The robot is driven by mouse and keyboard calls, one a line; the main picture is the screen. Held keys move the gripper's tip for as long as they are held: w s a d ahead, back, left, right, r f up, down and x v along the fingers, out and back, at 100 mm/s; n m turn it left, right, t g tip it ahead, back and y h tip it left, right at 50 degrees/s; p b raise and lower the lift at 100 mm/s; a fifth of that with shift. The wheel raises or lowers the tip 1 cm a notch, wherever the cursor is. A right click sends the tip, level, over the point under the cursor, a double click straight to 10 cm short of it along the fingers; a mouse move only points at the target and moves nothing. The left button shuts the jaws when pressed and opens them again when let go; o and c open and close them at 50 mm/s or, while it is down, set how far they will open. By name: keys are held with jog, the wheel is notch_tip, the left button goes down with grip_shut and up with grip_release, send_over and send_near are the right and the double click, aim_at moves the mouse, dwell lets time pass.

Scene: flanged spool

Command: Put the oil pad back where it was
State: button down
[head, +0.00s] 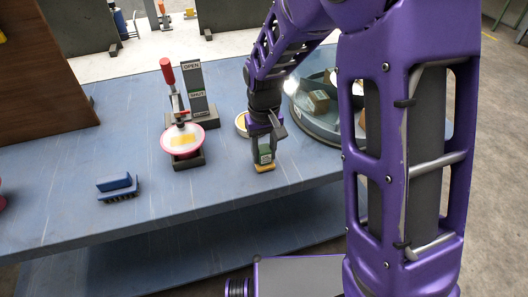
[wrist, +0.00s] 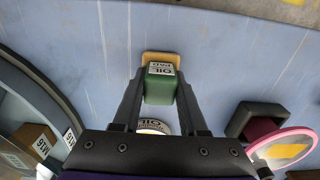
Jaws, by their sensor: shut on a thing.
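The oil pad is a green block with a white "OIL PAD" label and a tan base. It shows in the wrist view (wrist: 160,84) between my fingers and in the head view (head: 265,156) near the front of the blue table. My gripper (head: 264,146) is shut on its green part and points down. The tan base sticks out beyond the fingertips, low over the table or on it; I cannot tell whether it touches. A round tin with a lettered label (wrist: 152,126) shows behind the pad, and its pale top (head: 242,124) is partly hidden by my gripper.
Left of my gripper stands a red-handled clamp (head: 168,75) with a pink-rimmed disc (head: 183,140) and an OPEN/SHUT sign (head: 193,92). A round grey tray (head: 312,126) with boxes is at right. The table's front strip is clear.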

aim_at(264, 147)
jog(key=shift+f, duration=0.15)
jog(key=shift+c, duration=2.2)
grip_release()
notch_tip(264, 147, up, 12)
jog(key=p, duration=0.1)
jog(key=shift+r+p, duration=0.25)
jog(key=shift+p, duration=0.1)
